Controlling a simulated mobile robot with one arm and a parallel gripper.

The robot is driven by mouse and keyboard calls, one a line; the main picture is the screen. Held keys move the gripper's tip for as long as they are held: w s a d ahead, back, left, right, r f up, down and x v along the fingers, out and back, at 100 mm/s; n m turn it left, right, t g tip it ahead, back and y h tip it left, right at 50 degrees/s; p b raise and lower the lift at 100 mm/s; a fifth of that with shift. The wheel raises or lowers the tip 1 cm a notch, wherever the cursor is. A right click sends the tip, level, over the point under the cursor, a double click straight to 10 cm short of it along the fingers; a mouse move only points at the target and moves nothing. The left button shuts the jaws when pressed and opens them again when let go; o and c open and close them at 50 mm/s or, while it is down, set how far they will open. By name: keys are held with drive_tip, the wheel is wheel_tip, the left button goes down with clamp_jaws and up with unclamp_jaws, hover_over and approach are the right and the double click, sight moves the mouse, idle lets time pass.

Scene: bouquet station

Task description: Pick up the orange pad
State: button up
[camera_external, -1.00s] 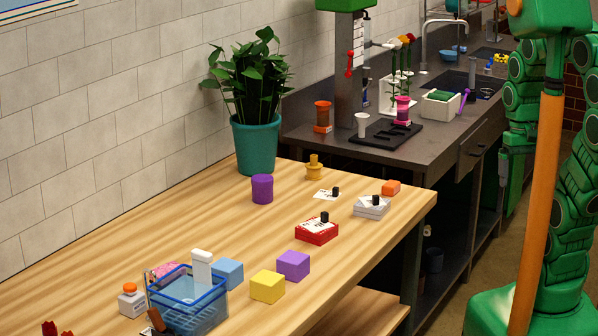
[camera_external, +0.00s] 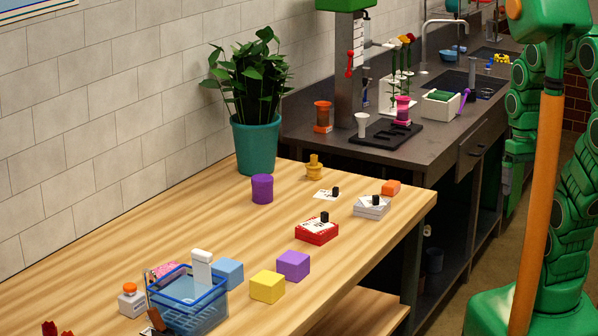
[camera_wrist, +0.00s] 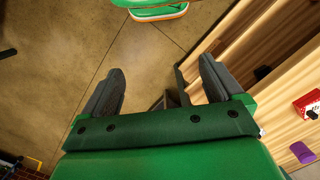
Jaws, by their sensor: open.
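The orange pad (camera_external: 391,187) is a small orange block lying on the wooden table near its far right corner, in the external view. My green arm hangs to the right of the table, with the pad well to its left. In the wrist view my gripper (camera_wrist: 160,66) has its two dark fingers spread wide with nothing between them. The orange pad does not show in the wrist view.
Next to the pad are a white box (camera_external: 371,210) and a white card (camera_external: 325,195). A red box (camera_external: 316,234), purple cylinder (camera_external: 262,189), colored blocks and blue basket (camera_external: 195,316) stand on the wooden table (camera_external: 215,232). The dark counter (camera_external: 440,142) lies behind.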

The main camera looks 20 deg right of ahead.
drive_tip(key=w+a+n+t, duration=0.1)
drive_tip(key=w+a+n, duration=0.25)
drive_tip(key=w, duration=0.85)
drive_tip(key=n+t+y, duration=0.3)
drive_tip(key=n+t, duration=0.1)
drive_tip(key=n, duration=0.1)
approach(391, 184)
drive_tip(key=w+f, duration=0.1)
drive_tip(key=f, duration=0.1)
drive_tip(key=shift+x, duration=3.75)
drive_tip(key=shift+s+a, duration=0.1)
drive_tip(key=c, duration=1)
drive_tip(key=shift+r, duration=0.1)
drive_tip(key=shift+c, duration=0.2)
